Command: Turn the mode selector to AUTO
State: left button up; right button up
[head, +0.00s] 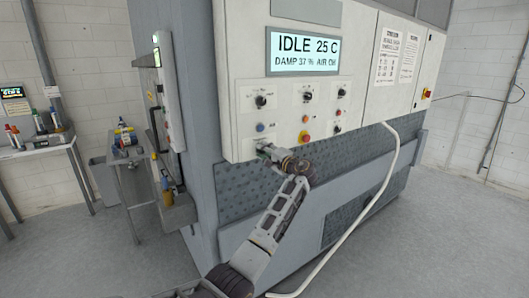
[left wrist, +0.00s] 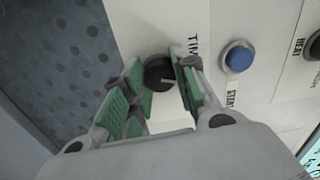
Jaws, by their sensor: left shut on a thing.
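My left gripper (head: 265,148) is at the lower left of the white control panel (head: 237,131), below a blue button (head: 260,127). In the left wrist view its green-padded fingers (left wrist: 158,82) are shut on a black knob (left wrist: 158,70), one finger on each side. The label beside this knob is partly hidden and begins with "TIM". A blue button (left wrist: 238,58) marked START is next to it, and a knob (left wrist: 315,45) marked HEAT is at the right edge. The head view does not let me read which knob is the mode selector. My right gripper is not in view.
The display (head: 303,51) reads IDLE 25 C, DAMP 37 %, AIR OK. A white hose (head: 392,160) hangs in front of the machine. A side table (head: 125,160) stands at left.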

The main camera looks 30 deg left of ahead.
pick_arm(q)
jog(key=shift+f, duration=0.1)
jog(key=o, duration=1.1)
jog(key=shift+c, duration=0.2)
jog(key=v, duration=1.2)
jog(key=shift+w, duration=0.1)
